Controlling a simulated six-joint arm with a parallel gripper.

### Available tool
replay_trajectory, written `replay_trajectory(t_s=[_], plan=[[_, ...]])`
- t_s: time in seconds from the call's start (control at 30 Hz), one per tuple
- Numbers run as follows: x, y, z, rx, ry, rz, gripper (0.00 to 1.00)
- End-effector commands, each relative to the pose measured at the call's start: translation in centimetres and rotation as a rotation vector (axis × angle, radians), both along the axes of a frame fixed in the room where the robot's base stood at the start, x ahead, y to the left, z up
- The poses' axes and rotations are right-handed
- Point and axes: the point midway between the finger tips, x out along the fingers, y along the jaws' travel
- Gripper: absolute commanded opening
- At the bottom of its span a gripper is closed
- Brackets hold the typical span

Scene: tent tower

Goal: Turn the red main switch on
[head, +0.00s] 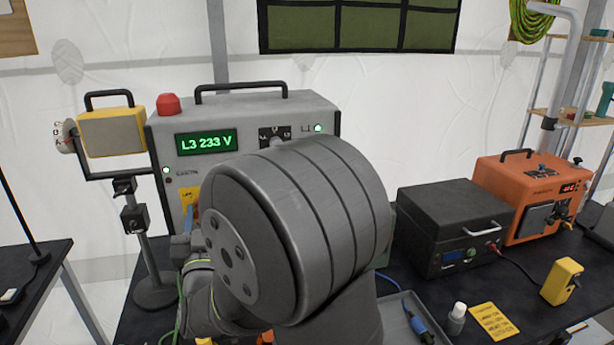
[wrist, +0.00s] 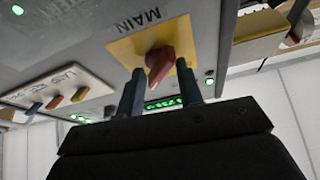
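The red main switch (wrist: 160,65) sits on a yellow plate (wrist: 122,50) marked MAIN, on the front of a grey cabinet (wrist: 75,40). My gripper (wrist: 160,88) has its two dark fingers on either side of the red handle, with visible gaps, so it looks open. The handle points down toward the gripper, slightly slanted in the wrist view. In the head view the cabinet (head: 160,140) stands on the dark bench, its display reading L3 233 V. My arm hides the switch and most of the cabinet's lower front there.
A panel with small toggles (wrist: 57,92) is beside the plate. A yellow lamp (head: 112,132) on a stand is left of the cabinet. A black box (head: 455,225), an orange unit (head: 540,190) and a yellow meter (head: 562,280) are on the right of the bench.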

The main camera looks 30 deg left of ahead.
Motion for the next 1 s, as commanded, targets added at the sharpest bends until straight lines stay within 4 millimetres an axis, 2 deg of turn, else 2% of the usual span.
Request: replay_trajectory(t_s=[0.17,0.37,0.5,0.7,0.83,1.0], plan=[[-0.4,-0.3,0.3,0.007,0.016,0.003,0.33],[-2.8,-2.3,1.8,0.048,0.121,0.020,0.33],[-5.4,-4.8,2.8,0.092,0.253,0.046,0.33],[-9.0,-9.1,2.8,0.151,0.483,0.101,0.33],[-10.7,-11.2,2.2,0.175,0.604,0.134,0.33],[-11.8,-12.6,1.6,0.189,0.692,0.160,0.33]])
